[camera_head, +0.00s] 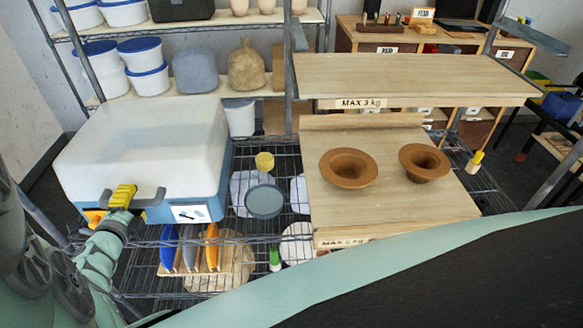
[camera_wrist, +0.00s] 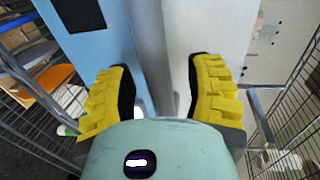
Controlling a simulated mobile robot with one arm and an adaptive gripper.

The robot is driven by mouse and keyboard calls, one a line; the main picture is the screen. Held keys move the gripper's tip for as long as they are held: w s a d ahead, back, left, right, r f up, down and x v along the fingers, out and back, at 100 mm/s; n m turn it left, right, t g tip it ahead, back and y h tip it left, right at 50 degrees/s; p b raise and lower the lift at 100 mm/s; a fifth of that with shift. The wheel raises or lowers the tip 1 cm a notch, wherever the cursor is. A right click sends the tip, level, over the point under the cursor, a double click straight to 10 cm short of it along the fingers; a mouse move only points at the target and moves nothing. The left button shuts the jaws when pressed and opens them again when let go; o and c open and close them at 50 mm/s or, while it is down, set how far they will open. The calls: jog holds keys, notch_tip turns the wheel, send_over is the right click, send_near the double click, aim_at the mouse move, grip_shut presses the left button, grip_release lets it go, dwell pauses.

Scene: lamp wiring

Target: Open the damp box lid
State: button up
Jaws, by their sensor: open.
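The damp box has a frosted white lid (camera_head: 145,140) and a blue base (camera_head: 215,188). It stands on the wire shelf at the left, and its lid is down. In the wrist view the fingers stand apart on either side of a grey strip between the blue base (camera_wrist: 92,48) and the whitish lid (camera_wrist: 215,30). Whether they touch the handle cannot be told.
Right of the box, a wooden board (camera_head: 440,200) bears two brown clay bowls (camera_head: 348,168) (camera_head: 425,162). Blue, grey and orange tools (camera_head: 190,248) stand in a wooden rack below the box front. An upper wooden shelf (camera_head: 410,75) overhangs the board.

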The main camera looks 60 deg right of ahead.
grip_shut()
dwell(0.4)
